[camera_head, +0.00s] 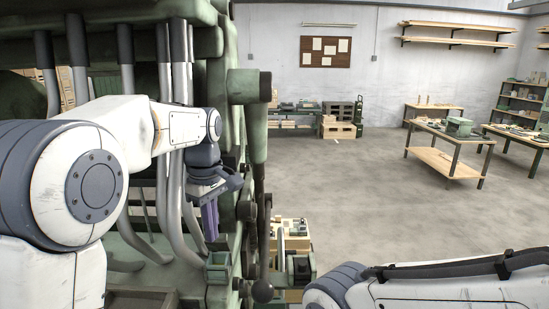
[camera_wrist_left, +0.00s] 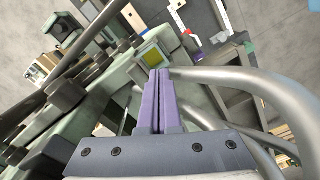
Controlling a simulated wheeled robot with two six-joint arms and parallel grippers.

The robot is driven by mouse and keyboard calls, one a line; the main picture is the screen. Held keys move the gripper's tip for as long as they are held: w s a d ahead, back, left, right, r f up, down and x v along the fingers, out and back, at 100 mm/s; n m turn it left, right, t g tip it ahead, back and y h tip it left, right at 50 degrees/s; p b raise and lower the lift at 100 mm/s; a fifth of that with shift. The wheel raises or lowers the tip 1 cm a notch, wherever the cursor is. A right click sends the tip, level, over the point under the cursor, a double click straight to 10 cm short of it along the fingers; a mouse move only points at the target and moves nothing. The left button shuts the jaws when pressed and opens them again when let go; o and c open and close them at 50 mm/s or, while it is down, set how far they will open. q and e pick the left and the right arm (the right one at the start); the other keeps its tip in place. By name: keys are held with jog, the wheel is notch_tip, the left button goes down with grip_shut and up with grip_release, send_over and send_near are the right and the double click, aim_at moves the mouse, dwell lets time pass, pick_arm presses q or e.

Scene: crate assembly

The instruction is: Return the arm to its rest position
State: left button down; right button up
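My left arm (camera_head: 130,135) reaches in from the left of the head view, beside a large green machine. My left gripper (camera_head: 210,235) hangs down from it with its purple fingers pointing at the floor, close to the machine's grey pipes. In the left wrist view the two purple fingers (camera_wrist_left: 159,75) lie side by side with only a thin line between them, shut and empty. My right arm (camera_head: 430,285) shows at the bottom right; its gripper is out of the picture.
The green machine (camera_head: 257,120), with upright pipes (camera_head: 177,190) and a lever with a round knob (camera_head: 262,291), crowds the left gripper. A small green box (camera_head: 217,268) sits below the fingers. Workbenches (camera_head: 447,160) stand far back right. Open floor (camera_head: 345,205) lies between.

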pick_arm(q)
notch_tip(320, 180, up, 2)
jog(key=shift+r+p, duration=0.2)
jog(key=shift+p, duration=0.6)
jog(key=s+d+f+m+b, duration=0.8)
jog(key=s+f+m, duration=0.1)
jog(key=s+f, duration=0.3)
jog(key=s+f+m+h+b, duration=0.1)
jog(key=s+f+m+b, duration=0.5)
jog(key=s+f+m, duration=0.4)
jog(key=s+f, duration=0.3)
jog(key=s, duration=0.3)
jog(key=shift+d+f+b, duration=0.2)
jog(key=shift+d+b, duration=0.15)
